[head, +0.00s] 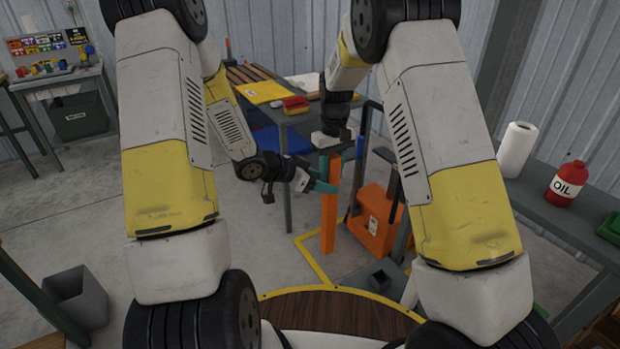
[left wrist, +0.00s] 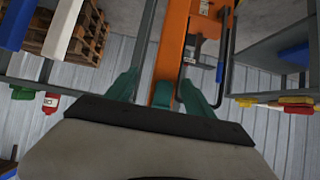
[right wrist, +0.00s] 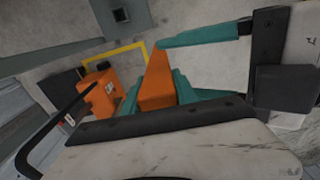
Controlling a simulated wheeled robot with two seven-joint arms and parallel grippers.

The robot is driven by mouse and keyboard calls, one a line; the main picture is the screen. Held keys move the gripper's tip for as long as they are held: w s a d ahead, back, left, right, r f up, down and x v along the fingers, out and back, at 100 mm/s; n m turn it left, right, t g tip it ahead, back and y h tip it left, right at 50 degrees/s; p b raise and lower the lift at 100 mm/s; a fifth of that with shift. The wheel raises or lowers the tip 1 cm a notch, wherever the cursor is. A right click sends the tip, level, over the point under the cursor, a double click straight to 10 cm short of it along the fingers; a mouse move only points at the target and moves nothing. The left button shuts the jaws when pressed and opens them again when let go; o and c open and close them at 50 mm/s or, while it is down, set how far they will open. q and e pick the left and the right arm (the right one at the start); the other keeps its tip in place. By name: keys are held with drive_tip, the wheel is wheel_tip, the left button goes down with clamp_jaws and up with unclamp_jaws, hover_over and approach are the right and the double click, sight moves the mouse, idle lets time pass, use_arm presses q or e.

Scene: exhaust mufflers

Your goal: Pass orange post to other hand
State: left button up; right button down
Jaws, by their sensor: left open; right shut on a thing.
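The orange post (head: 329,222) hangs upright in front of me, its lower end above the floor. My right gripper (head: 331,164) is shut on its upper end from above; the right wrist view shows the post (right wrist: 157,82) between the teal fingers. My left gripper (head: 318,182) is open and comes in from the left at the post's upper part, just below the right gripper. In the left wrist view the post (left wrist: 172,45) runs between the spread left fingers (left wrist: 165,92). Whether the left fingers touch it I cannot tell.
An orange machine (head: 376,225) with a dark handle stands behind and right of the post. A dark square socket (head: 379,281) sits low near it. A workbench (head: 300,118) stands behind, and a side bench with a red oil bottle (head: 567,184) is at right.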

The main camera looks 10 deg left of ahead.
sight(329, 202)
use_arm(q)
drive_tip(key=shift+x, duration=2.5)
drive_tip(key=c, duration=1.3)
drive_tip(key=shift+d, duration=0.1)
clamp_jaws()
use_arm(e)
drive_tip(key=c, duration=1.1)
unclamp_jaws()
drive_tip(key=shift+w, duration=0.1)
drive_tip(key=shift+o, duration=1.1)
drive_tip(key=shift+a, duration=0.2)
drive_tip(key=shift+a, duration=0.1)
